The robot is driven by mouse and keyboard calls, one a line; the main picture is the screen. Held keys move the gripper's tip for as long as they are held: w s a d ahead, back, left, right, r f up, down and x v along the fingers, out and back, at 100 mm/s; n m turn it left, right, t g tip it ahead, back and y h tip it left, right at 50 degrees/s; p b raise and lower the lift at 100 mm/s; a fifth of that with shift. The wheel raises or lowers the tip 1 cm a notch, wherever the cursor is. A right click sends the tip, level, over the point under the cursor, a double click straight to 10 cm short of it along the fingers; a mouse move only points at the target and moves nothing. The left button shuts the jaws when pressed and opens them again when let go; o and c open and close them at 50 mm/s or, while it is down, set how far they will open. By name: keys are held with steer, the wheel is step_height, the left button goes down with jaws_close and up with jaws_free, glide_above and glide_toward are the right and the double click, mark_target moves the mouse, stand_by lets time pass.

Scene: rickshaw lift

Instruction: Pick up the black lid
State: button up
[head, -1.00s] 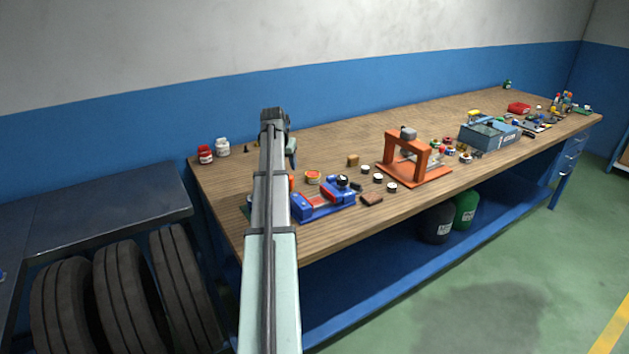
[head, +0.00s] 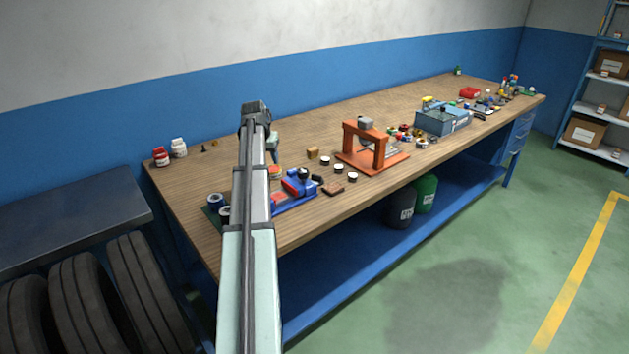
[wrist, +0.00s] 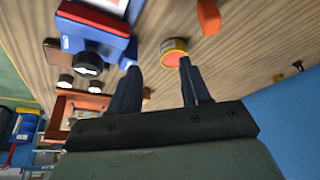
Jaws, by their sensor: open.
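A round black piece (head: 303,173) sits at the blue vise (head: 295,197) on the workbench. It looks like the black lid, but I cannot be sure. In the wrist view a black round piece with a pale marking (wrist: 88,64) is against the blue vise (wrist: 95,35), left of my fingers. A round yellow-and-red tin (wrist: 173,50) is just beyond the right finger. In the head view my arm hides part of the vise, and my gripper is mostly hidden.
Several small white-topped round pieces (head: 337,167) lie right of the vise, near a brown block (head: 333,189). An orange press (head: 365,150) stands beyond them. Red and white jars (head: 178,148) stand at the back left.

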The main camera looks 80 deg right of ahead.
steer(key=s+d+r+y, duration=0.1)
steer(key=s+d, duration=0.4)
steer(key=s, duration=0.3)
steer(key=s+d+r, duration=0.1)
steer(key=s+d, duration=0.4)
steer(key=s, duration=0.4)
steer(key=n+y, duration=0.4)
steer(key=n, duration=1.1)
glide_above(316, 175)
steer(key=f, duration=0.8)
steer(key=shift+w+d, duration=0.1)
steer(key=shift+d, duration=0.2)
steer(key=shift+a+f, duration=0.2)
steer(key=shift+f, duration=2.35)
jaws_close()
